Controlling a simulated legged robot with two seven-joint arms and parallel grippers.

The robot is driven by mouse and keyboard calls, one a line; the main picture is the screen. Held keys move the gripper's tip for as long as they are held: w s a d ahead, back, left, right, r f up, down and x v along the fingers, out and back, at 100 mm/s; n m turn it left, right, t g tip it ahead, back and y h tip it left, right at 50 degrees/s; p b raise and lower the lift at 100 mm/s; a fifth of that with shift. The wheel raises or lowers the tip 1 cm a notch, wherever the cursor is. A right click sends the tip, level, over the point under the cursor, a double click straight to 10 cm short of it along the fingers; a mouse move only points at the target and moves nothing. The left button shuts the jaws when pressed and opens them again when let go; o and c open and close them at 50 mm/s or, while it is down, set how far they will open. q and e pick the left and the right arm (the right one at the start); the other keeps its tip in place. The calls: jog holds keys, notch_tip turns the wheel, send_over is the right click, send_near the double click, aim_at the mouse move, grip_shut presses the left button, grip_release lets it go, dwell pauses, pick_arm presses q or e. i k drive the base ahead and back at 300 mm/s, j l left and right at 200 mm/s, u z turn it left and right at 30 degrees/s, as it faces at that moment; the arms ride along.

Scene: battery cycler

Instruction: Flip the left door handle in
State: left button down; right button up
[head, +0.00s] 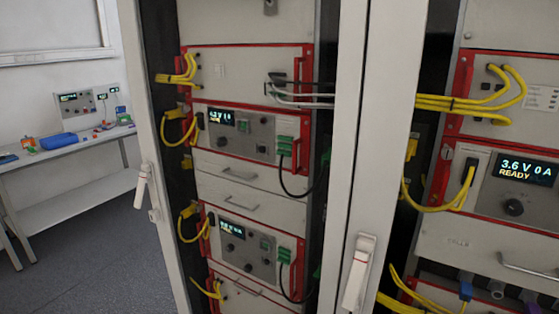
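The left door handle (142,187) is a white lever with a red stripe, on the pale upright frame (155,120) at the left of the cabinet. Its lever appears to stick out at a slant from its mount, with its lower end away from the frame. A second, similar handle (357,275) is on the middle upright, nearer to me and low in the picture. It also appears slanted. Neither of my grippers shows in the head view.
Battery cycler units (237,135) with red edges and yellow cables (180,130) fill the cabinet bays. A unit display (525,170) reads 3.6 V 0 A READY. A table (75,143) with small devices stands at the far left. Grey floor (105,240) left of the cabinet is clear.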

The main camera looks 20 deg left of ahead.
aim_at(142, 176)
jog(key=u, duration=1.6)
